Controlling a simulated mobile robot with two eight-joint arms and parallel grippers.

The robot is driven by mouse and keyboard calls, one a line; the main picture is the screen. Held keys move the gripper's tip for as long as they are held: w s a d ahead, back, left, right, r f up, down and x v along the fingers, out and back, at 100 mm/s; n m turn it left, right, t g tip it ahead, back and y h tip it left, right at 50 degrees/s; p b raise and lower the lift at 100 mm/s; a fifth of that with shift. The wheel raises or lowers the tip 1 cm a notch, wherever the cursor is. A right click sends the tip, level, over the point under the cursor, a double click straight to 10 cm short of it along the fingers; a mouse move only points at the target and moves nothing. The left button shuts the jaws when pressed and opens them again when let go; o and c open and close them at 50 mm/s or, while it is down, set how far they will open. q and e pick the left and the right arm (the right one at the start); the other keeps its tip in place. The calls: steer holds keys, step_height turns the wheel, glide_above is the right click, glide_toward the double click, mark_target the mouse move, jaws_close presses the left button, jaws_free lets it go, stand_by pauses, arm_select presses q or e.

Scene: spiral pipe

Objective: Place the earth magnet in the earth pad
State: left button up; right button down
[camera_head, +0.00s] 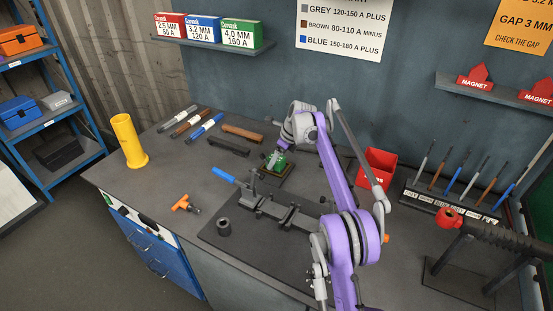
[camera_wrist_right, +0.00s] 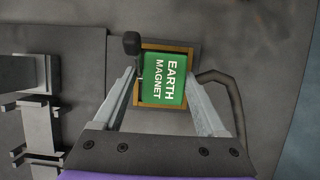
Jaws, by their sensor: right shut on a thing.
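The earth magnet (camera_wrist_right: 165,80) is a green block with white lettering "EARTH MAGNET" and a dark knob at one corner. It also shows in the head view (camera_head: 276,160). The earth pad (camera_wrist_right: 192,48) is a dark square with a brass-coloured rim; in the head view its edge (camera_head: 273,181) shows below the magnet. My right gripper (camera_wrist_right: 160,84) has its fingers on both sides of the magnet and is shut on it. The magnet lies over the pad, within its rim as seen from the wrist; I cannot tell whether it touches. My left gripper is out of view.
A dark vise-like fixture (camera_head: 282,212) with a blue handle stands in front of the pad. A brown bar (camera_head: 242,133) and a dark bar (camera_head: 228,146) lie to the left. A red bin (camera_head: 377,168) stands to the right. A dark curved cable (camera_wrist_right: 222,88) lies beside the pad.

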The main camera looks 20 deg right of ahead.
jaws_free()
steer(key=p+v, duration=0.1)
steer(key=v, duration=1.1)
steer(key=shift+r+p, duration=0.15)
steer(key=shift+p, duration=0.25)
